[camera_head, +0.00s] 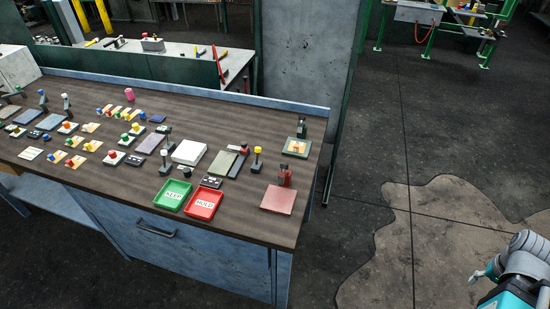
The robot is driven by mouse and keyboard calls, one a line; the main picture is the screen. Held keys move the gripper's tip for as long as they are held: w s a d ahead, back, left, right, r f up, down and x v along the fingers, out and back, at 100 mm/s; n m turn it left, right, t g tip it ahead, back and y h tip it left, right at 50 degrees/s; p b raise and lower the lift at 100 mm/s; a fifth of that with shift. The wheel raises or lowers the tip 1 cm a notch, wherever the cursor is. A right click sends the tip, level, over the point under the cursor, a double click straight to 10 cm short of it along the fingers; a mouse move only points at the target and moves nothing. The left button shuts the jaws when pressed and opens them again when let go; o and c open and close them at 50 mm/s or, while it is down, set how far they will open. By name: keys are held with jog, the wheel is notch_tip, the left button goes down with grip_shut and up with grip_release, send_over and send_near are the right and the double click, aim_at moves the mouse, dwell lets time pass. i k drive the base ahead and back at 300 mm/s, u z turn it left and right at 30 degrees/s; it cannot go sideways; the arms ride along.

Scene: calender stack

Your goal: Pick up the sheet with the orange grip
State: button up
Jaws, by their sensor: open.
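A small pale sheet with an orange grip (297,147) lies on a green plate at the right end of the workbench, in front of a dark upright post. Several other small sheets with coloured grips lie at the left of the bench, among them sheets with orange-looking or red grips (75,161); their exact colours are hard to tell at this size. Part of my arm (525,262), grey with teal parts, shows at the lower right, well apart from the bench. I cannot make out my gripper's fingers there.
A green "KEEP" tray (157,196) and a red "HOLD" tray (189,211) stand at the bench's front edge. A reddish plate (278,208) with a red-based post lies right of them. A white block (189,152) sits mid-bench. Floor (360,190) right of the bench is clear.

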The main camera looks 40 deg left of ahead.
aim_at(298, 147)
jog(key=z, duration=0.05)
jog(key=k, duration=1.4)
jog(key=u, duration=1.9)
jog(key=i, duration=1)
jog(key=u, duration=0.1)
